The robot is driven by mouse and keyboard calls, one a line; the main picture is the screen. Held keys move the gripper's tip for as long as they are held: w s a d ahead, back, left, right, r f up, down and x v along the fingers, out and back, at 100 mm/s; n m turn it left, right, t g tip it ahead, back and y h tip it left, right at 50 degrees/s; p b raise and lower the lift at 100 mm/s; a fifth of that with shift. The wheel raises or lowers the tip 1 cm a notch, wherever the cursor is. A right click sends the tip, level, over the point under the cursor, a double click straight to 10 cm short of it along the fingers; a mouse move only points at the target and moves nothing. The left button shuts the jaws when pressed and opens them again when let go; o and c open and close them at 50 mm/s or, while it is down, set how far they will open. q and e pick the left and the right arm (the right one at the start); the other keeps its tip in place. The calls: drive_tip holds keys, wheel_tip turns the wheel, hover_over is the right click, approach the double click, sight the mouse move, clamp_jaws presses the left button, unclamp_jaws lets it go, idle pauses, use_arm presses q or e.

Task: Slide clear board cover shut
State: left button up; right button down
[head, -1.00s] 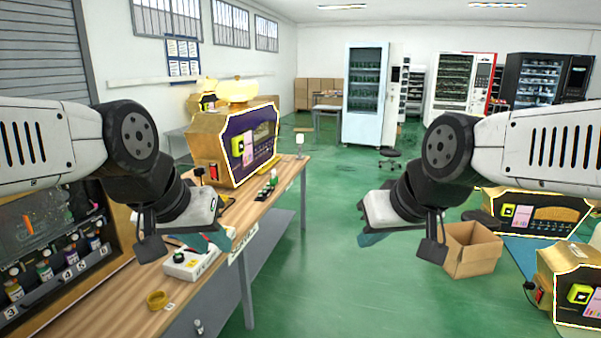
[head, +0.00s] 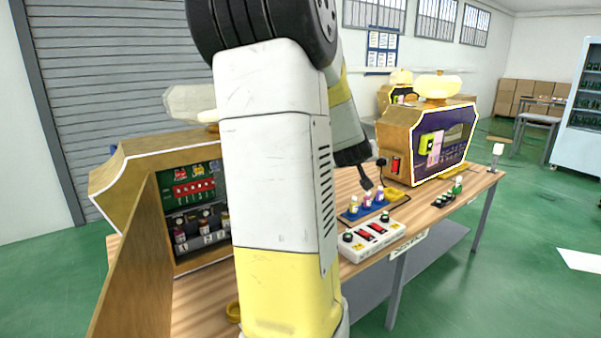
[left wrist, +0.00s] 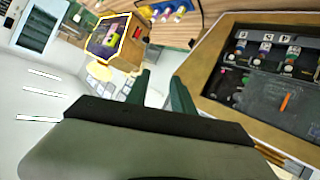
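The open perfume machine (head: 150,158) stands at the left of the workbench. Inside are a green and red board (head: 196,186) and several numbered bottles (head: 181,236) below it. My arm hides its right part. In the left wrist view, a dark, see-through-looking panel (left wrist: 252,100) with an orange strip (left wrist: 286,102) shows in the machine beside the bottles; I cannot tell how far the clear cover is slid. My left gripper (left wrist: 160,82) has two dark green fingers apart with nothing between them, off to the side of the machine. My right gripper is not in view.
A wooden door (head: 135,265) stands open at the machine's front. A white control box (head: 370,241) and a blue tray of small bottles (head: 352,214) sit on the bench (head: 420,212). A second gold machine (head: 408,135) stands farther right.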

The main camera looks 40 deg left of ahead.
use_arm(q)
drive_tip(key=s+a+f+n+g+y, duration=0.2)
drive_tip(key=a+f+y, duration=0.1)
drive_tip(key=a, duration=0.9)
drive_tip(key=s+a+f+n+g+y, duration=0.2)
drive_tip(key=a+f+y, duration=0.2)
drive_tip(key=a, duration=0.9)
drive_tip(key=s+a+f+n+g+y, duration=0.2)
drive_tip(key=a+f+n+g+y, duration=0.1)
drive_tip(key=a, duration=0.9)
drive_tip(key=f+y, duration=0.1)
drive_tip(key=y, duration=0.1)
drive_tip(key=shift+s+a+f+y, duration=0.15)
drive_tip(key=shift+a+f+y, duration=0.05)
drive_tip(key=shift+a+y, duration=0.1)
clamp_jaws()
